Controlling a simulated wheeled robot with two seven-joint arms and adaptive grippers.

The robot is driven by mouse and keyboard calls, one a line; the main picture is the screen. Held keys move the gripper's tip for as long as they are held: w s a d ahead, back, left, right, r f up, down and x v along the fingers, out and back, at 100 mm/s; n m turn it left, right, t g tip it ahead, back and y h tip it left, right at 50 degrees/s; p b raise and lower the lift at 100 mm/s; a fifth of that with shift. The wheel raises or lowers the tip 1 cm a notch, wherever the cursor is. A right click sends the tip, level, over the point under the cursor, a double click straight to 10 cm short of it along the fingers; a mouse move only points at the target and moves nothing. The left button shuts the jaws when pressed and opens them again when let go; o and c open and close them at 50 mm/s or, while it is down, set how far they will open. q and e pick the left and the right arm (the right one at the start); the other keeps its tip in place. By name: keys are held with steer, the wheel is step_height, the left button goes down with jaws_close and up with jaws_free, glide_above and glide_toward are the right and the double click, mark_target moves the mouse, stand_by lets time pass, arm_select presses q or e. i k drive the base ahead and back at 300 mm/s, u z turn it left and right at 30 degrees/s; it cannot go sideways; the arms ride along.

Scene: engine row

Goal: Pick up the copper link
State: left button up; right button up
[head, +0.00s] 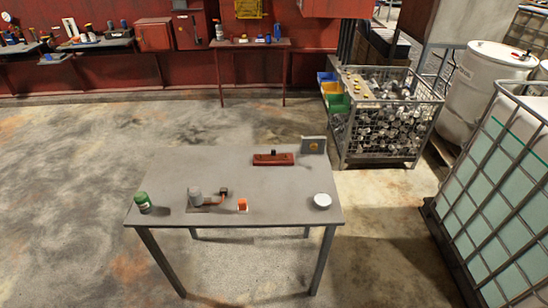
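A thin copper-coloured piece (220,199), which looks like the copper link, is near the front of the grey table (270,178). It lies between a grey cylinder (195,196) and a small black block (224,191). It is very small in the head view, and I cannot tell whether it touches either one. A small orange block (243,205) with a pale lower part stands just to its right. Neither of my grippers is in view.
A green-topped jar (143,203) stands at the table's left corner. A white round dish (322,201) is at the right. A red-brown bar (273,159) and a grey upright plate (314,145) are at the back. The table's middle is clear. A wire crate (382,118) stands behind right.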

mark_target(273, 156)
steer(key=z, duration=1.35)
steer(key=i, duration=1.1)
steer(key=u, duration=1.05)
